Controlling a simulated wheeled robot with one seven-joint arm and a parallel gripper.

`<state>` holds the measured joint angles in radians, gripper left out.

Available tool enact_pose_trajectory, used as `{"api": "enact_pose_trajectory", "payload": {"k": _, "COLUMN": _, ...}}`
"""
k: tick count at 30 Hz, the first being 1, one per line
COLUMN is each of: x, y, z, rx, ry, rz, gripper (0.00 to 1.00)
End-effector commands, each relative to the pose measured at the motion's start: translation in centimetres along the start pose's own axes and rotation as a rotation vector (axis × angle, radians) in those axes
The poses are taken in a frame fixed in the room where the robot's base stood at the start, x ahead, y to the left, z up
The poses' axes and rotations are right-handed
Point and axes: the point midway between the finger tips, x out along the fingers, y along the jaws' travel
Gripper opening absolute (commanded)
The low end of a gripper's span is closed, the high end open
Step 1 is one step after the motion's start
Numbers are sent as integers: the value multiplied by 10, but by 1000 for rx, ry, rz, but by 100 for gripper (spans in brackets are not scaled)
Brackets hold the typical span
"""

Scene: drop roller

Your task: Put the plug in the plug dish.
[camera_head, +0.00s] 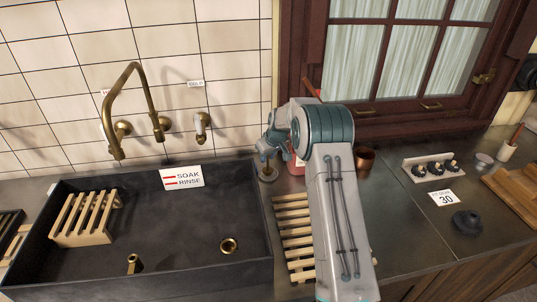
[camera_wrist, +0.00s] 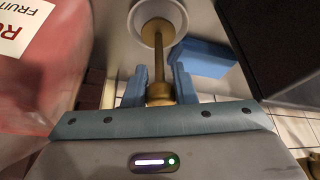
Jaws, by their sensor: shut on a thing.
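My gripper (camera_wrist: 160,88) is shut on the plug (camera_wrist: 158,62), a brass piece with a stem and a wider round end. The blue fingers stand on both sides of the stem. The plug's wide end lies over or inside a small pale round dish (camera_wrist: 179,10), which looks like the plug dish. I cannot tell whether the plug touches its bottom. In the head view my gripper (camera_head: 268,154) points down above the small dish (camera_head: 267,178) on the counter, beside the sink's back right corner. My arm and hand hide part of this spot.
The dark sink (camera_head: 190,215) holds a wooden rack (camera_head: 85,218), a brass drain (camera_head: 228,245) and a brass fitting (camera_head: 134,263). A red-labelled container (camera_wrist: 45,85) stands close beside my gripper. A slatted rack (camera_head: 295,240) and copper cup (camera_head: 365,157) are nearby.

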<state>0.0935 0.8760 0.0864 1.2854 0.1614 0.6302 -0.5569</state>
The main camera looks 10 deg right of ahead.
Motion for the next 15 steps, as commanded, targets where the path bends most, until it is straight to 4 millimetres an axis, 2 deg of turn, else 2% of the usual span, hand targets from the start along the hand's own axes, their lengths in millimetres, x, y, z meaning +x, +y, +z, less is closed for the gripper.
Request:
{"api": "enact_pose_trajectory", "payload": {"k": 8, "x": 3, "y": 0, "z": 1, "rx": -1, "ry": 2, "rz": 1, "gripper": 0}}
{"api": "enact_pose_trajectory", "payload": {"k": 9, "x": 1, "y": 0, "z": 0, "rx": -1, "ry": 1, "rz": 0, "gripper": 35}}
{"api": "enact_pose_trajectory", "payload": {"k": 10, "x": 1, "y": 0, "z": 0, "rx": -1, "ry": 1, "rz": 0, "gripper": 44}}
{"api": "enact_pose_trajectory", "payload": {"k": 15, "x": 1, "y": 0, "z": 0, "rx": -1, "ry": 1, "rz": 0, "gripper": 46}}
